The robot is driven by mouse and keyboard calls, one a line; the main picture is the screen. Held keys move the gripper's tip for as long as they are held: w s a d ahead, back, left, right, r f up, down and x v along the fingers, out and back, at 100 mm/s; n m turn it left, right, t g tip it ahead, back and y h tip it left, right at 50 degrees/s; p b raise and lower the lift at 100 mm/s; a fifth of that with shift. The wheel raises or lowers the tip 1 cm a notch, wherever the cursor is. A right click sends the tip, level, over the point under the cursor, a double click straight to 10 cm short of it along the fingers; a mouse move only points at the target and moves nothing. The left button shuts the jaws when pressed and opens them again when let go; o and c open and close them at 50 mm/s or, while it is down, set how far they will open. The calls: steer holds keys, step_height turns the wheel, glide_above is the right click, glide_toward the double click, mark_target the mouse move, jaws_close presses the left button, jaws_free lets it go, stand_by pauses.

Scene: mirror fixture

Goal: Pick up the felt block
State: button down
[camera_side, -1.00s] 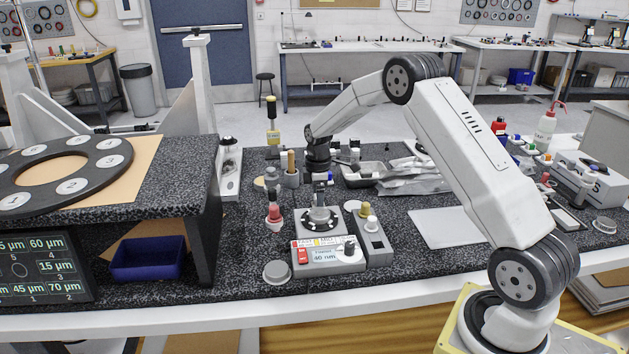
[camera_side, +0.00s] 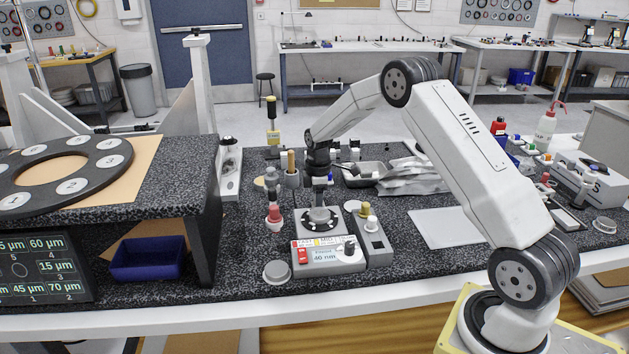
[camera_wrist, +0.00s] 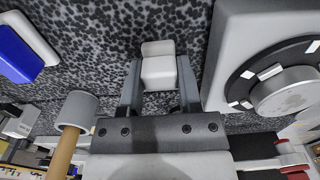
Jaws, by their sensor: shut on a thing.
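The felt block is a small pale, whitish block (camera_wrist: 158,70) in the wrist view. It sits between the two fingers of my gripper (camera_wrist: 160,88), which are shut on it from both sides. Speckled dark bench top shows around and beyond it; whether it touches the bench I cannot tell. In the side view my gripper (camera_side: 316,186) points down just behind the round dark stage, and the block cannot be made out there.
The round dark stage (camera_wrist: 285,85) on its pale base is close on the right in the wrist view. A grey holder with a wooden handle (camera_wrist: 66,142) stands close on the left. A control box (camera_side: 328,256) is in front. A pale flat plate (camera_side: 445,228) lies right.

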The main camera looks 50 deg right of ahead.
steer(key=shift+r, duration=0.1)
steer(key=shift+r, duration=0.55)
step_height(320, 180, up, 2)
steer(key=s+a+r, duration=0.4)
steer(key=s+r, duration=0.5)
steer(key=s, duration=0.4)
steer(key=shift+s+a+r, duration=0.15)
steer(key=shift+a+r, duration=0.05)
steer(key=shift+r, duration=0.15)
